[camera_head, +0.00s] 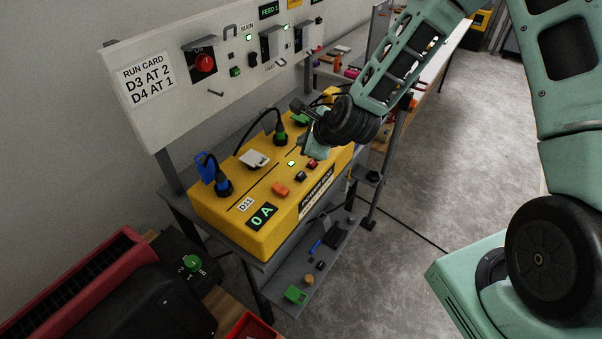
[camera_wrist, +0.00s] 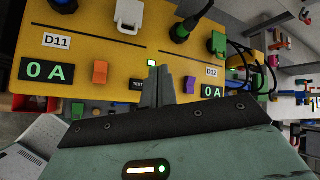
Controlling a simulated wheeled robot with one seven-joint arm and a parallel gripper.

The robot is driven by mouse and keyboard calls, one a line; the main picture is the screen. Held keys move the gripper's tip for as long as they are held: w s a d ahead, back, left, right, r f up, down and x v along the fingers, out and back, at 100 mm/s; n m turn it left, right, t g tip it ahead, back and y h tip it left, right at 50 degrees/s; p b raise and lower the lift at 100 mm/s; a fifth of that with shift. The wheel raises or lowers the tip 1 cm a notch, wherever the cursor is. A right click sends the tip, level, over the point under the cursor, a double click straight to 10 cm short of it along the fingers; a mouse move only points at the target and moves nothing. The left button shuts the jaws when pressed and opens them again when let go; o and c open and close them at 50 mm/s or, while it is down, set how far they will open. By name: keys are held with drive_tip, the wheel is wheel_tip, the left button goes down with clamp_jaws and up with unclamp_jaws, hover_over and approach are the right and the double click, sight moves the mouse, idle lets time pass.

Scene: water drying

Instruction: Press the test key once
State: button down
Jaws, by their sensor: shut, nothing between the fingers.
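The yellow power box (camera_head: 235,222) stands on a grey shelf unit, with a row of keys and switches on its top. A dark key marked TEST (camera_wrist: 137,84) shows in the wrist view, just left of my fingers; a dark key (camera_head: 301,177) in the head view seems to be the same one. My gripper (camera_wrist: 158,69) is shut and empty, its fingers pointing at the box top beside the lit green lamp (camera_wrist: 151,62). In the head view it is over the far half of the box. I cannot tell whether the fingertips touch anything.
An orange switch (camera_wrist: 100,73) and a purple switch (camera_wrist: 190,84) flank the fingers. Both displays read 0 A, the left one (camera_wrist: 47,71) by label D11. Plugs with cables (camera_head: 223,184) stand along the back. A run-card panel (camera_head: 149,79) rises behind.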

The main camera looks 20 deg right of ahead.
drive_tip(key=b, duration=0.7)
hover_over(304, 180)
drive_tip(key=shift+a+f, duration=0.1)
drive_tip(key=shift+f, duration=4.3)
drive_tip(key=shift+f+b, duration=0.35)
drive_tip(key=shift+f, duration=0.05)
drive_tip(key=shift+f+b, duration=0.3)
drive_tip(key=shift+f, duration=0.1)
drive_tip(key=shift+r, duration=0.1)
drive_tip(key=shift+r+p, duration=0.65)
drive_tip(key=shift+r, duration=0.1)
wheel_tip(304, 180, up, 5)
drive_tip(key=p, duration=0.3)
drive_tip(key=shift+p, duration=0.4)
